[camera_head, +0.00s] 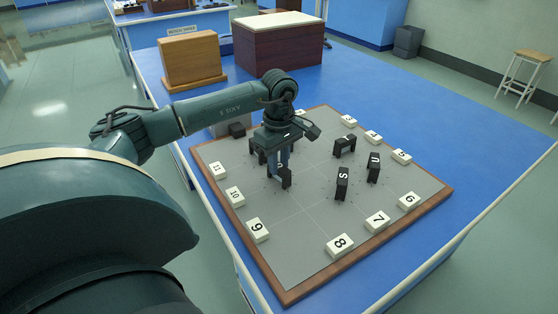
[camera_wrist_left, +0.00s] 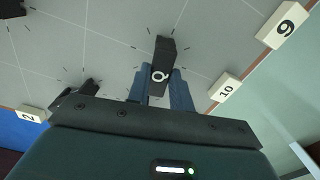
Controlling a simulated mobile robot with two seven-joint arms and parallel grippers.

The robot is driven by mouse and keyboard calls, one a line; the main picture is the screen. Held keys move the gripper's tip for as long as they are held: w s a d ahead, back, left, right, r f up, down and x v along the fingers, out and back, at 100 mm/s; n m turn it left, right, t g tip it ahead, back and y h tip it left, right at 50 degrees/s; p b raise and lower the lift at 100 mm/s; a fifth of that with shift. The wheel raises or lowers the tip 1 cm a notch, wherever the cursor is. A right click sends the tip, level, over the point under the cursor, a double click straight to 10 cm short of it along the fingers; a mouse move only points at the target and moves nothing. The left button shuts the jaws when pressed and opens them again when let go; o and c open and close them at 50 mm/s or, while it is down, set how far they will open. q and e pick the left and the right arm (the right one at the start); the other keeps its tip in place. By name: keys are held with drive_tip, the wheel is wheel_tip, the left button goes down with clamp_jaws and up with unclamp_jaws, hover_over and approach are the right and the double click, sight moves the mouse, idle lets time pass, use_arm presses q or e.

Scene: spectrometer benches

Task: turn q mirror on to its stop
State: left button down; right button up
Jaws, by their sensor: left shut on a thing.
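The q mirror (camera_wrist_left: 164,54) is a small black block with a white Q on its top. In the left wrist view it stands between the two blue fingers of my left gripper (camera_wrist_left: 160,88), which is shut on it. In the head view my left gripper (camera_head: 279,163) reaches down to the left middle of the grey board (camera_head: 310,232), and the q mirror (camera_head: 286,180) shows only partly below the fingers. Its stop cannot be clearly made out. My right gripper is not in view.
Black blocks marked S (camera_head: 342,182) and U (camera_head: 374,165), and another black block (camera_head: 345,147), stand to the right. White number blocks, such as 8 (camera_head: 340,245) and 9 (camera_head: 258,230), line the board. A wooden box (camera_head: 192,60) and a dark red box (camera_head: 277,45) stand behind.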

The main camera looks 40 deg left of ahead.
use_arm(q)
drive_tip(key=n, duration=0.6)
drive_tip(key=shift+n, duration=0.4)
idle(0.4)
drive_tip(key=c, duration=1.2)
unclamp_jaws()
drive_tip(key=shift+c, duration=0.2)
wheel_tip(320, 180, up, 13)
drive_tip(key=shift+r, duration=0.15)
